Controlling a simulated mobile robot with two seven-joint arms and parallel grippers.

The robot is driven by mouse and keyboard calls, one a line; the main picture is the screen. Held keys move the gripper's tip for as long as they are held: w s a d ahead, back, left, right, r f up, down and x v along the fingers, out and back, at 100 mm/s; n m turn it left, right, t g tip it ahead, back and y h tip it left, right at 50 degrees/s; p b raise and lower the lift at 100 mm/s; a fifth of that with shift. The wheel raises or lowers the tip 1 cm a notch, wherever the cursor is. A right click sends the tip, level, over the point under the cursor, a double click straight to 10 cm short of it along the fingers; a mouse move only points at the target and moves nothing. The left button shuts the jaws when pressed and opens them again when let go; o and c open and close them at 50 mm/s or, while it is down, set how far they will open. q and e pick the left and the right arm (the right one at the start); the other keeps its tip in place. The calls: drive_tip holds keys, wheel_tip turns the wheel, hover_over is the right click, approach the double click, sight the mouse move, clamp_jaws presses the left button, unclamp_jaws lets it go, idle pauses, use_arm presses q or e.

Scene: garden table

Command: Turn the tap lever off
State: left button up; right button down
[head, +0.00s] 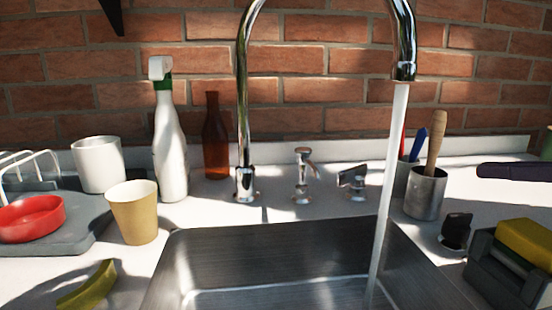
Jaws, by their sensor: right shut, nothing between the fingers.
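The chrome tap (243,120) arches over the sink. Water (388,190) runs from its spout into the basin. My right gripper (484,170) seems to be the dark shape reaching in from the right edge, shut and empty. It is well to the right of both fittings and touches neither. My left gripper is not in view.
The steel sink (280,260) fills the front middle. A metal utensil cup (425,193), a small black object (456,230) and a sponge holder (505,278) stand on the right. A spray bottle (170,150), brown bottle (216,140) and yellow cup (134,212) stand left.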

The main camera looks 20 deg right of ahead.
drive_tip(key=b, duration=0.2)
approach(350, 174)
drive_tip(key=x, duration=0.5)
drive_tip(key=shift+w, duration=0.3)
drive_tip(key=shift+w+a+f, duration=0.15)
drive_tip(key=shift+w, duration=0.25)
